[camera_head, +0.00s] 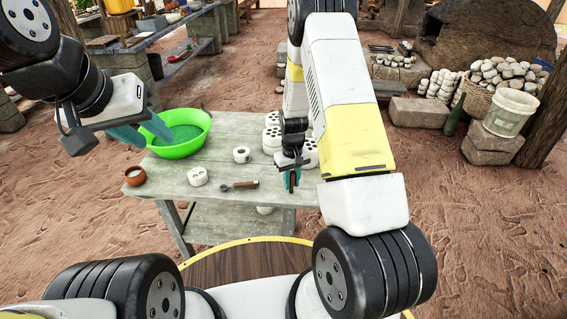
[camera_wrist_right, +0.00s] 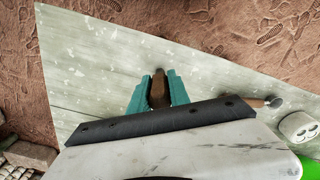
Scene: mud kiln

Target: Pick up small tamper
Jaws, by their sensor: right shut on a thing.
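My right gripper (camera_head: 291,182) is over the right front part of the grey wooden table (camera_head: 225,132). In the right wrist view its teal fingers (camera_wrist_right: 159,92) are closed on a brown wooden piece, which looks like the small tamper (camera_wrist_right: 159,88). Most of it is hidden by the fingers and the wrist; I cannot tell whether it touches the table. A second tool with a wooden handle and a round metal end (camera_head: 239,185) lies on the table to the left of this gripper. My left gripper (camera_head: 157,143) is open and empty, near the green bowl at the table's left.
A green bowl (camera_head: 197,145) stands at the table's back left, a small brown cup (camera_head: 134,176) at its left corner. More stand behind my right gripper. The table's front edge is close.

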